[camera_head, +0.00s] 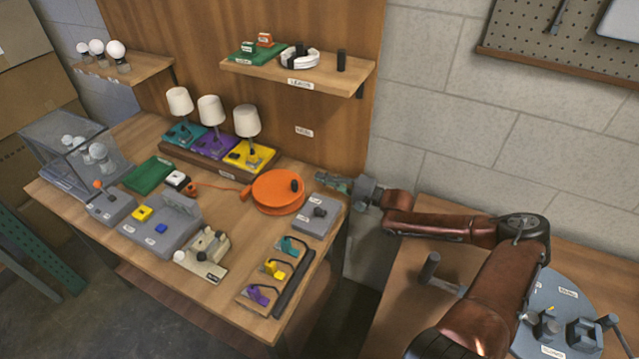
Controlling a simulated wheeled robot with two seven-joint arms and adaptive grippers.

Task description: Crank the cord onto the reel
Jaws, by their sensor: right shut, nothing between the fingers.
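The orange reel (272,196) is a flat round drum near the right end of the workbench. A dark crank knob (295,185) stands up near its right edge. An orange cord (220,189) runs left from the reel to an orange piece (190,188) beside a small white-and-black block. My right gripper (322,178) is shut and empty, just right of the reel and its knob, with a small gap to the knob. My left gripper is not in view.
A grey box with a dark knob (317,213) sits right of the reel. Three lamps with white shades (210,109) stand behind. A shelf (330,79) hangs above. A tray (260,309) of coloured parts lies in front. A round grey plate (556,300) is at lower right.

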